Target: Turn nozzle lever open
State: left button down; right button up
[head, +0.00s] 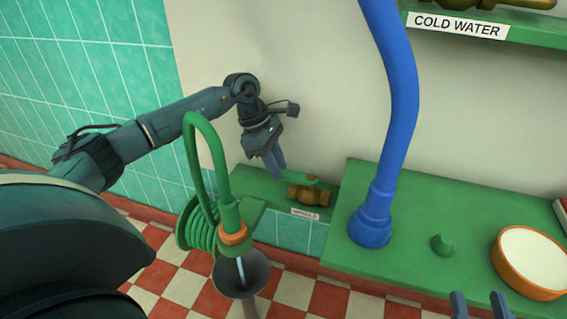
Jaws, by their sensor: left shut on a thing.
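The brass nozzle valve (308,194) sits on a small green shelf above a white label, low on the wall in the head view. Its green lever (312,180) runs along the top of the valve. My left gripper (276,172) reaches down from above and is shut on the lever's left end; its fingers partly hide that end. My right gripper (480,304) shows only as two separated fingertips at the bottom edge, open and empty.
A coiled green hose (203,225) hangs with a dark funnel (242,272) near it, in front of the small shelf. A blue pipe (398,100) rises from the green counter (440,205). An orange-rimmed white bowl (532,262) stands at right.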

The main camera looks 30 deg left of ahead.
pick_arm(q)
jog(key=c, duration=1.2)
grip_release()
pick_arm(e)
jog(key=shift+r, duration=0.1)
pick_arm(q)
jog(key=shift+o, duration=0.2)
jog(key=p+v, duration=0.1)
jog(key=v, duration=0.3)
jog(key=shift+a+r+p, duration=0.1)
jog(key=shift+r+p, duration=0.2)
jog(key=shift+p, duration=0.1)
jog(key=p+v, duration=0.2)
jog(key=v, duration=0.6)
jog(key=shift+a+r, duration=0.15)
jog(key=shift+r, duration=0.15)
pick_arm(e)
jog(key=shift+d+n+h, duration=0.45)
jog(key=shift+n+h, duration=0.05)
